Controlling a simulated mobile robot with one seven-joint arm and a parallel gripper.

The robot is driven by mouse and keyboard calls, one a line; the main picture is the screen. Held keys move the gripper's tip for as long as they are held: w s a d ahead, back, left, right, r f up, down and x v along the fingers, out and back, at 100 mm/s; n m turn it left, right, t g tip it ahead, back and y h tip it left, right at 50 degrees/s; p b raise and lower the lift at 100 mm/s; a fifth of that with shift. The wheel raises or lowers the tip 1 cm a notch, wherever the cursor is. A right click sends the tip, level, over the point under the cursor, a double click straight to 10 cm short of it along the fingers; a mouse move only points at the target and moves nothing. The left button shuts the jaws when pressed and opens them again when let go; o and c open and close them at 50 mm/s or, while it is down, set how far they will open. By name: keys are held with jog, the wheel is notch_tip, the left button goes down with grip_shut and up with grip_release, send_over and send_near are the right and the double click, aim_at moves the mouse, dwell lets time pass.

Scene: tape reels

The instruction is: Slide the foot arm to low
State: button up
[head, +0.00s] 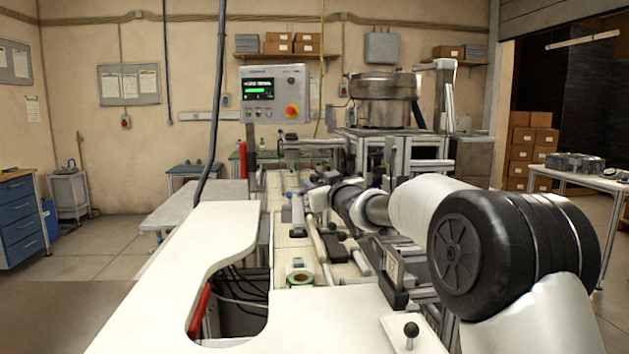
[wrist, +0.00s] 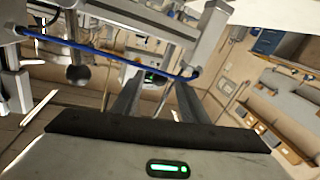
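My gripper (wrist: 160,88) is seen from behind in the wrist view, with its two dark fingers apart and nothing visible held between them. In the head view my arm reaches forward over the machine line, and my gripper (head: 318,198) is small there, among the machine parts. A dark ball knob (wrist: 78,75) on a metal rod is left of the fingers in the wrist view, apart from them. In the head view a black ball knob (head: 411,329) stands on a pale plate at the near right. I cannot tell which part is the foot arm or its setting.
A control panel (head: 274,94) and a metal bowl (head: 383,103) stand farther back. Metal frames crowd the space around my gripper.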

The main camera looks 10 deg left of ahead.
aim_at(316, 180)
jog(key=shift+x, duration=1.8)
grip_shut()
